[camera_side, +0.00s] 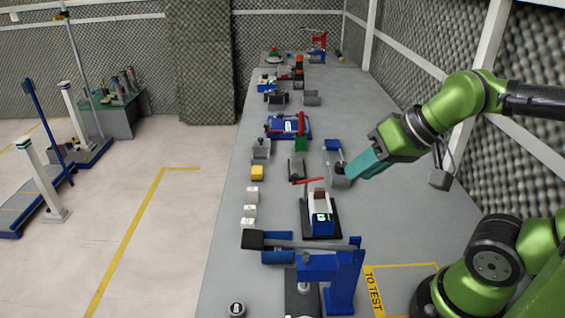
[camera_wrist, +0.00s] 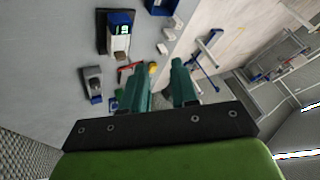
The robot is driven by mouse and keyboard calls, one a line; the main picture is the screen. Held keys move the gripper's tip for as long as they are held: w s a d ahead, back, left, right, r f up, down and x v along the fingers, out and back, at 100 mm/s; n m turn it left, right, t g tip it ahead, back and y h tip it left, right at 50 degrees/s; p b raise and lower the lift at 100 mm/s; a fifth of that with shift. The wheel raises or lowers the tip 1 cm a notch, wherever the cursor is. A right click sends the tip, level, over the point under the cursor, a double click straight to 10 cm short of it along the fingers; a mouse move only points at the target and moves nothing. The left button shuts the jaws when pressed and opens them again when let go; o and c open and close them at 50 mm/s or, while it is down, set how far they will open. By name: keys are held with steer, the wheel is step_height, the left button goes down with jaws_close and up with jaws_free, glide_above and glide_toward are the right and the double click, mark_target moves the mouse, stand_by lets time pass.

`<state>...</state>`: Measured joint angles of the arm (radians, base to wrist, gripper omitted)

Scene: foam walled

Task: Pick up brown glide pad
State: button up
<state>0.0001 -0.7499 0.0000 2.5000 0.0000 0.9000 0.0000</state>
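A small brown piece (camera_side: 319,193), which may be the brown glide pad, shows at the top of a white and blue device (camera_side: 322,222) in the side view. My gripper (camera_side: 352,174) has teal fingers and is in the air over the right part of the bench, behind and to the right of the device. In the wrist view, the gripper's fingers (camera_wrist: 160,66) are apart, with nothing seen held between them.
A grey and blue fixture (camera_side: 340,170) is close to my fingertips in the side view. A red-handled tool (camera_side: 308,181), a yellow block (camera_side: 257,173) and white blocks (camera_side: 251,195) lie to the left. A blue press (camera_side: 343,275) stands in front.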

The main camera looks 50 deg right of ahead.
steer(key=m+g+h, duration=0.1)
steer(key=m+g, duration=0.5)
steer(key=m, duration=1.7)
glide_above(320, 189)
steer(key=s+d, duration=0.2)
step_height(320, 189, down, 3)
steer(key=f, duration=0.5)
steer(key=w+a+f, duration=0.1)
steer(key=f, duration=0.4)
steer(key=w+f, duration=0.1)
steer(key=f, duration=0.5)
steer(key=shift+a+f, duration=0.1)
steer(key=shift+a, duration=0.3)
jaws_close()
